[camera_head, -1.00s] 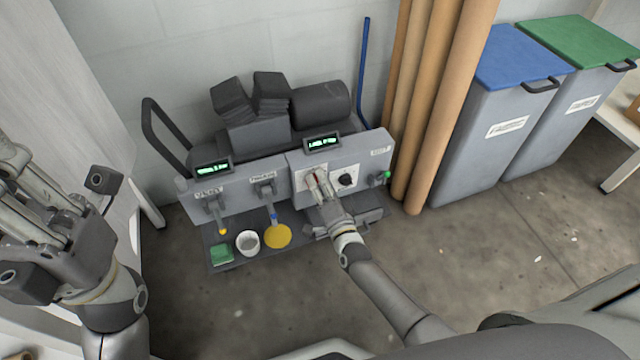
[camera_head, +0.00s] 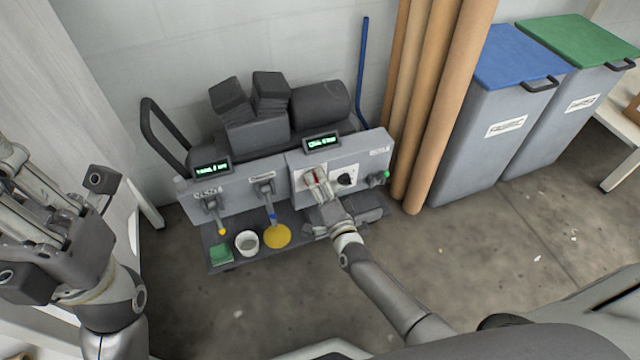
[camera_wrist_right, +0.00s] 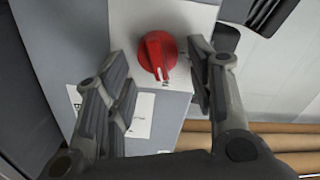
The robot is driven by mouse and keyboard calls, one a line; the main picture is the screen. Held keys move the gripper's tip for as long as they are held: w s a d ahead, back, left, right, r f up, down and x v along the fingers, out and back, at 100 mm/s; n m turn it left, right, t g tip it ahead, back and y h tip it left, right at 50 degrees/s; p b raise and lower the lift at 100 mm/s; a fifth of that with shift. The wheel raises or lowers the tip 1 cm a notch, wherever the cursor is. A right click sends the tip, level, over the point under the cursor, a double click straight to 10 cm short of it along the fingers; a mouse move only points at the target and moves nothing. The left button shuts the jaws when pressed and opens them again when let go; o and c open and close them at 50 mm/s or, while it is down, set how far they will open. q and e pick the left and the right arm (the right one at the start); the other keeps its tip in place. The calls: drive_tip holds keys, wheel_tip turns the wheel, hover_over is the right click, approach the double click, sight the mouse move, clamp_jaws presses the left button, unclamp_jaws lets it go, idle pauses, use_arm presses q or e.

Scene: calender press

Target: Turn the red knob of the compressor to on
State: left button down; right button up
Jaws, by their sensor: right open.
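The compressor (camera_head: 245,172) is a grey panelled machine on a cart against the wall. Its red knob (camera_wrist_right: 157,55) sits on a white plate in the right wrist view; in the head view the knob (camera_head: 316,176) is mostly hidden by my right gripper. My right gripper (camera_wrist_right: 163,82) is open, with one finger on each side of the knob and a visible gap to it on the left. I cannot tell if the right finger touches it. My left gripper (camera_head: 50,215) is at the far left, away from the compressor; its finger gap is unclear.
A black knob (camera_head: 346,180) and a green-tipped valve (camera_head: 384,176) are right of the red knob. A white cup (camera_head: 247,243) and a yellow disc (camera_head: 277,236) are at the cart's front. Cardboard tubes (camera_head: 432,110) stand close on the right.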

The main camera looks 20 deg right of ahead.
drive_tip(key=s, duration=1.2)
drive_tip(key=shift+d, duration=0.2)
